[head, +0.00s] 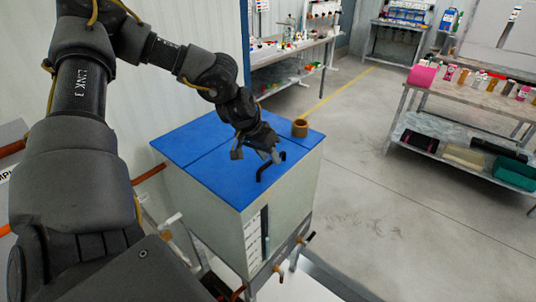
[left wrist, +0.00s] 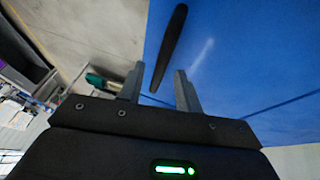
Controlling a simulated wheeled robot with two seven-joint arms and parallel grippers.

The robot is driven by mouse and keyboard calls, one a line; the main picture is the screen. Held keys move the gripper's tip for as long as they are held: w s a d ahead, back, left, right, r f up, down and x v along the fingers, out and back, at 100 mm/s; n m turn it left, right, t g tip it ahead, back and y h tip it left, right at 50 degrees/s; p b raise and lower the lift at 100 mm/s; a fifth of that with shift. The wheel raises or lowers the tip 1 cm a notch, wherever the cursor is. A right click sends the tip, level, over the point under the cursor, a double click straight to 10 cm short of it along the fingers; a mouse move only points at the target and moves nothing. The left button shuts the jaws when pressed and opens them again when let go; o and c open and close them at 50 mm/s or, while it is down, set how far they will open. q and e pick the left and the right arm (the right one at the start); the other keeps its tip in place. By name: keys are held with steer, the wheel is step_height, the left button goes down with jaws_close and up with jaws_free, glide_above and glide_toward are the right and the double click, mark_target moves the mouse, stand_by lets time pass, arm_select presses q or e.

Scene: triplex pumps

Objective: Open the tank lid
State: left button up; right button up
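The tank (head: 226,226) is a pale grey box with a blue top. A seam splits the top into two panels, and the lid (head: 222,181) lies flat on the tank. A black bar handle (head: 262,174) stands on the lid near its right edge. My left gripper (head: 256,157) is just above the lid at the handle, its fingers apart. In the left wrist view the handle (left wrist: 169,46) runs into the gap between the open fingers (left wrist: 159,75), with space on both sides. I cannot tell how deep it sits. My right gripper is not in view.
A brown cylindrical fitting (head: 299,128) stands on the top's far right corner. Pipes and valves (head: 278,268) sit low at the tank's front. A grey workbench (head: 465,90) with bottles is at the right, and the floor (head: 390,220) between is clear.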

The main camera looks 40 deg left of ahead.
arm_select(q)
jaws_close()
steer(key=shift+r, duration=0.1)
